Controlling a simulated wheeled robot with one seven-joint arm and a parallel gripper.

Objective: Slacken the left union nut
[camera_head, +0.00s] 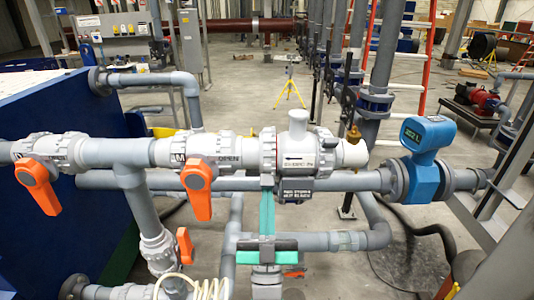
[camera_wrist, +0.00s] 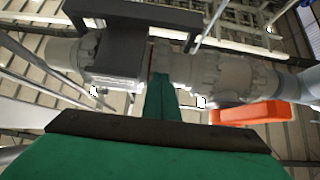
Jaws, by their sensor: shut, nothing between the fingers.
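A grey union nut (camera_head: 268,150) sits at the left end of the white valve body (camera_head: 298,155) with an arrow label, on the upper pipe run. The nut also shows in the wrist view (camera_wrist: 168,64), partly behind my fingers. My teal gripper (camera_head: 267,182) stands upright in front of the pipe, its long fingers together and empty. The fingertips reach up to the nut's underside in the head view; I cannot tell whether they touch it. In the wrist view my gripper (camera_wrist: 162,76) points at the nut, turned over relative to the head view.
Orange valve handles (camera_head: 201,190) hang left of my gripper; one shows in the wrist view (camera_wrist: 250,112). A lower grey pipe (camera_head: 335,181) crosses close by. A blue flow meter (camera_head: 428,160) stands further right.

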